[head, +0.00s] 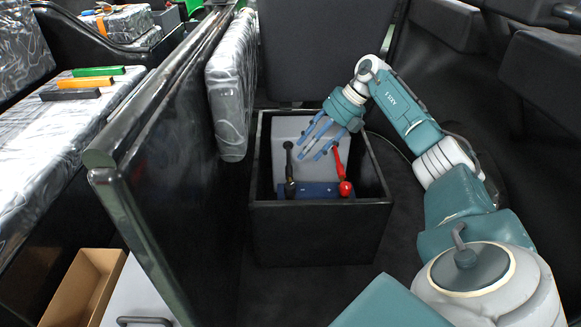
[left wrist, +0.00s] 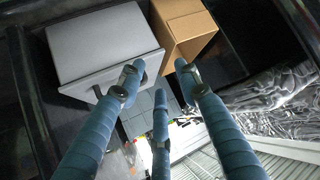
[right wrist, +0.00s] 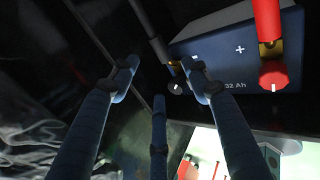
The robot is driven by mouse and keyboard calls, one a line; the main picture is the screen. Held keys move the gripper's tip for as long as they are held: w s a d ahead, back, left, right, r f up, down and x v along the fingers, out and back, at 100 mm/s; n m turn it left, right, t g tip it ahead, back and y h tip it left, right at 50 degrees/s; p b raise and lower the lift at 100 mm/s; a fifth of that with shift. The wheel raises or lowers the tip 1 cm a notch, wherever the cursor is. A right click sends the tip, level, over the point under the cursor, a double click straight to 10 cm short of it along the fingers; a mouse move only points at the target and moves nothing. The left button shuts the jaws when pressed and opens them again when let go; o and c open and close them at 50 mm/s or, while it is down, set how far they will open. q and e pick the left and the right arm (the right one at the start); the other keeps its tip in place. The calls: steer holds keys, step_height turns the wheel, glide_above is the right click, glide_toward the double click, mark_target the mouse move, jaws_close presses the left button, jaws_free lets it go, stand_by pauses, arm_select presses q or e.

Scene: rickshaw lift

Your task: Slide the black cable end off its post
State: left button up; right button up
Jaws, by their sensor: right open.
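The black cable end (head: 289,188) sits at the left side of the blue-fronted battery (head: 317,190). In the right wrist view, the black cable end (right wrist: 174,68) is at a brass-coloured post, close to the right-hand finger and partly covered by it, with a black knob (right wrist: 178,87) beside it. Whether the finger touches it I cannot tell. My left gripper (left wrist: 166,78) is open and empty, away from the battery and outside the head view.
The battery stands in a black open box (head: 318,230) whose walls surround it. A red cable (head: 339,165) and red knob (head: 345,188) are at its right. A tall dark panel (head: 165,160) stands left. A cardboard box (left wrist: 183,28) and grey case (left wrist: 100,45) lie near my left gripper.

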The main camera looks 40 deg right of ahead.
mark_target(289, 171)
steer(key=b+x, duration=0.2)
steer(key=x, duration=0.6)
steer(key=shift+w+f, duration=0.1)
steer(key=shift+f, duration=0.05)
steer(key=shift+w+a+f, duration=0.15)
steer(key=shift+a+f, duration=0.05)
steer(key=shift+f, duration=0.15)
arm_select(q)
steer(key=w+d+r+t+h, duration=0.1)
steer(key=w+d+r+t, duration=0.2)
steer(key=w+r+t, duration=0.3)
step_height(289, 171, up, 5)
steer(key=shift+r+h, duration=0.1)
steer(key=shift+h, duration=0.3)
arm_select(e)
jaws_close()
